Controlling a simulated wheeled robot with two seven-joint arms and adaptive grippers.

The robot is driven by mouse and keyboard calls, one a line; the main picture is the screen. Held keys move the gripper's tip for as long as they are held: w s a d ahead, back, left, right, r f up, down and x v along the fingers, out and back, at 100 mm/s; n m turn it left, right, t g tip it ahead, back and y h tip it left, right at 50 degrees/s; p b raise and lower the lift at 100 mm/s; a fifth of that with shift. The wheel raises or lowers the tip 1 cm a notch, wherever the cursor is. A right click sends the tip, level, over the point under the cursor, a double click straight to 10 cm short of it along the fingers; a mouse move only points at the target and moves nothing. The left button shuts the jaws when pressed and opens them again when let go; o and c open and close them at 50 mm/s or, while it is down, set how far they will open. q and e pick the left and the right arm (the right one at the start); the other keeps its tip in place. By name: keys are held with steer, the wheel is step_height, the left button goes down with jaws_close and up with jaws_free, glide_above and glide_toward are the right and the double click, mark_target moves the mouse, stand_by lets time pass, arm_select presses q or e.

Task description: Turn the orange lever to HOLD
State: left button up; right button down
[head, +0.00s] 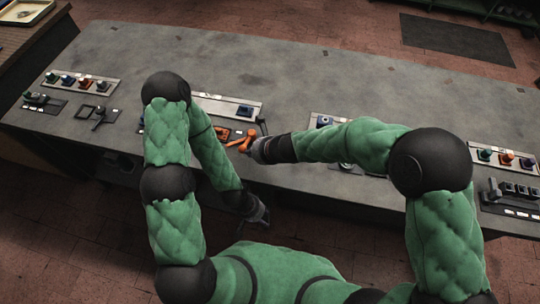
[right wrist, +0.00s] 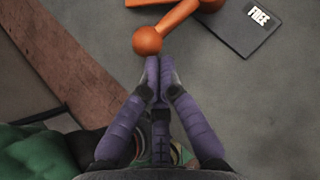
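The orange lever (head: 239,143) is on the grey table, near its front edge, in the head view. In the right wrist view its round orange knob (right wrist: 148,41) sits at the end of a short arm. My right gripper (head: 255,148) is beside the knob. Its purple fingertips (right wrist: 159,62) are together just below the knob in the right wrist view, with nothing seen between them; I cannot tell whether they touch the knob. A dark plate marked FREE (right wrist: 248,22) lies right of the lever. No HOLD mark is readable. My left gripper (head: 261,216) hangs low before the table; its fingers are unclear.
A panel with coloured knobs (head: 84,82) and a dark lever (head: 101,117) are at the left of the table. Another panel of coloured buttons (head: 505,158) is at the right. A panel with a blue knob (head: 244,111) stands behind the orange lever. The table's back is clear.

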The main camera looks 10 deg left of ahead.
mark_target(240, 151)
steer(key=m, duration=0.1)
steer(key=a+t+b, duration=0.1)
steer(key=a+m+b, duration=0.1)
steer(key=shift+s+a+f+m+t+h, duration=0.15)
steer(key=shift+s+m+t+h, duration=0.15)
steer(key=shift+t, duration=0.1)
steer(key=shift+w+a+m+t+h+b, duration=0.15)
steer(key=shift+a+m+t+h+b, duration=0.3)
steer(key=shift+a+m, duration=0.35)
arm_select(q)
step_height(240, 151, down, 4)
steer(key=shift+r, duration=0.15)
arm_select(e)
steer(key=shift+w+a, duration=0.1)
steer(key=shift+a, duration=0.25)
